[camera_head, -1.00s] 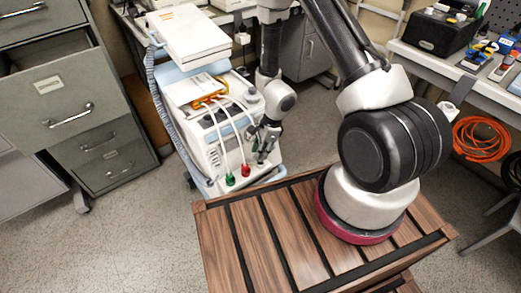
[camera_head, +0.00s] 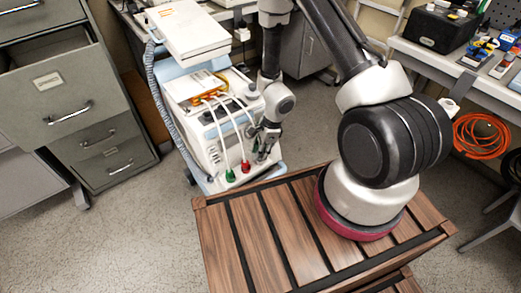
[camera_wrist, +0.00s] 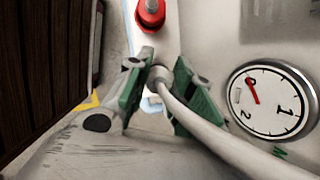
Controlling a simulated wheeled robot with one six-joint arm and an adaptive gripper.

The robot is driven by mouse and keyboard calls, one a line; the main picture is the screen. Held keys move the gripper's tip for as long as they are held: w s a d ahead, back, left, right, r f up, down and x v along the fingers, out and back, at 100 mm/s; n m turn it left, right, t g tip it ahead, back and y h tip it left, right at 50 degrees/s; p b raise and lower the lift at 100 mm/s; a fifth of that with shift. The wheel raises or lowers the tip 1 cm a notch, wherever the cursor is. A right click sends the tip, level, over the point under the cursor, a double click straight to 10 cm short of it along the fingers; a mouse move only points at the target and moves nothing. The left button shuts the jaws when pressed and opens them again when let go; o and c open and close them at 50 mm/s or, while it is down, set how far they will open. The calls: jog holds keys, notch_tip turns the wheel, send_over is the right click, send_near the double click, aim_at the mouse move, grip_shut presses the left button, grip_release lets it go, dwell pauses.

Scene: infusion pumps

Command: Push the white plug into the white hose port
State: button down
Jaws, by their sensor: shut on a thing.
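My gripper (camera_wrist: 162,88) has green fingertips, one on each side of the white plug (camera_wrist: 158,74) at the end of a white hose (camera_wrist: 205,128). It is shut on this plug. In the head view my gripper (camera_head: 264,143) is at the right front of the pump machine (camera_head: 208,149), and the held plug is too small to make out there. The white hose port is not clearly visible; the plug and fingertips cover the area ahead. I cannot tell whether the plug touches the port.
A red plug (camera_wrist: 150,14) on the machine is just beyond my fingertips; it also shows beside a green plug (camera_head: 230,175) in the head view. A round gauge (camera_wrist: 268,100) is on the panel at right. A slatted wooden surface (camera_head: 285,235) lies in front of the machine.

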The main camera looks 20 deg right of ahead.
jog(key=shift+f, duration=0.45)
jog(key=c, duration=1.2)
grip_release()
jog(key=shift+o, duration=0.2)
